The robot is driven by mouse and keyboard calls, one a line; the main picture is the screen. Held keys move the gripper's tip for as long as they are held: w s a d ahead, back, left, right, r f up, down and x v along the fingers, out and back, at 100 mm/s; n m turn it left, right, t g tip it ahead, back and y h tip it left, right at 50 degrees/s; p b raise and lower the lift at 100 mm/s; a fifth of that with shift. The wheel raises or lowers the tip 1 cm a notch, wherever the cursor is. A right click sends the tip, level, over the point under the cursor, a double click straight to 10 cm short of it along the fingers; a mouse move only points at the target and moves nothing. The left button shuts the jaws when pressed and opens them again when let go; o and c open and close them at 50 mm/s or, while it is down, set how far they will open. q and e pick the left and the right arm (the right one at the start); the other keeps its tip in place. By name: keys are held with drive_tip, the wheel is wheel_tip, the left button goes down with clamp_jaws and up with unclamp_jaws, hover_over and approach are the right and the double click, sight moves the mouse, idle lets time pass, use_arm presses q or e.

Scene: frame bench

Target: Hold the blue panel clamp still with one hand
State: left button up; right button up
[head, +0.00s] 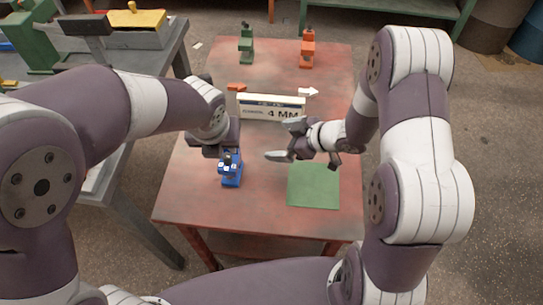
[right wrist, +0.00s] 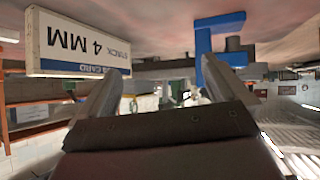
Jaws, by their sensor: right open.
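The blue panel clamp (head: 231,174) stands upright on the red table, left of the green mat. It also shows upside down at the top of the right wrist view (right wrist: 206,48). My left gripper (head: 222,148) is right at the far side of the clamp's top, seen from above. Its fingers are mostly hidden, so I cannot tell if they touch the clamp. My right gripper (head: 278,139) is open and empty to the right of the clamp, its fingers pointing left. Its fingers also show in the right wrist view (right wrist: 160,88), apart with nothing between them.
A white "4 MM" card (head: 271,107) stands behind my grippers. A green clamp (head: 246,45) and an orange clamp (head: 307,48) stand at the table's far end. The green mat (head: 314,185) is bare. A grey bench (head: 150,62) is at the left.

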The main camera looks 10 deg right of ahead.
sight(228, 164)
drive_tip(key=s+a+n+y, duration=0.1)
drive_tip(key=s+a+n+g+y, duration=0.1)
drive_tip(key=s+a+y, duration=0.1)
drive_tip(key=s+a+g+y, duration=0.1)
drive_tip(key=a+y, duration=0.1)
drive_tip(key=shift+s+f+n, duration=0.35)
drive_tip(key=shift+s+n, duration=0.05)
drive_tip(key=x, duration=1.1)
drive_tip(key=shift+w+a+f, duration=0.15)
drive_tip(key=shift+f, duration=0.1)
drive_tip(key=c, duration=1.1)
